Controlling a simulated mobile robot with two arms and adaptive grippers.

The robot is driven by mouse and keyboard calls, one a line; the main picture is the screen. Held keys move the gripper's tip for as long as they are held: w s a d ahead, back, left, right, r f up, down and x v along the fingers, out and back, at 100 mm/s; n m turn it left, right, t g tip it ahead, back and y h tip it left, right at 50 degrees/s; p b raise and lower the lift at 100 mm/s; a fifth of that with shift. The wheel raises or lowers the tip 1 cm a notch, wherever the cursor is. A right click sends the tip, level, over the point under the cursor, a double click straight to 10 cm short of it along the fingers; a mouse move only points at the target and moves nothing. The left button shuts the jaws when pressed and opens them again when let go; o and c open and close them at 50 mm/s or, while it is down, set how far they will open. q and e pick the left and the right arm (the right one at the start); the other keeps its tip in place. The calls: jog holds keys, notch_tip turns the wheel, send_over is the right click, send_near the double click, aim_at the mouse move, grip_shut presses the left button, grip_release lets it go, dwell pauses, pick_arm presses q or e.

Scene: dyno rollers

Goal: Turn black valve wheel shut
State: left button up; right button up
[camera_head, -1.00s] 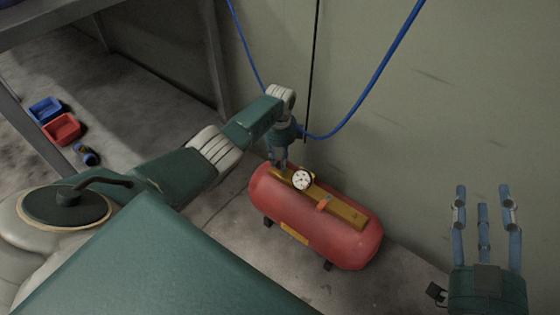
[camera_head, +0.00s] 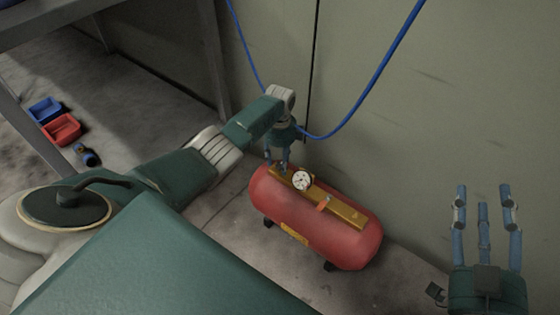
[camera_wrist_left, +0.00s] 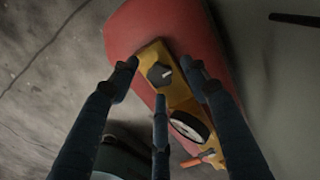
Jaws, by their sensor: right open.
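The black valve wheel (camera_wrist_left: 158,74) is a small dark knob with a light mark, on the yellow plate (camera_wrist_left: 181,98) atop the red tank. My left gripper (camera_wrist_left: 162,74) points down over the plate, its three fingers spread around the wheel. Gaps show between the fingertips and the wheel; I cannot tell whether any finger touches it. In the head view, my left gripper (camera_head: 278,165) is at the tank's left end and hides the wheel. My right gripper (camera_head: 484,205) is open and empty at the lower right, apart from the tank.
The red tank (camera_head: 340,247) stands on the floor beside the wall. A round gauge (camera_head: 302,181) and an orange lever (camera_head: 323,204) sit on the plate. A blue hose (camera_head: 374,92) hangs on the wall. Blue (camera_head: 45,110) and red (camera_head: 62,129) bins lie far left.

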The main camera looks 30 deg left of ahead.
aim_at(280, 164)
pick_arm(q)
notch_tip(280, 164, up, 12)
dwell(0.6)
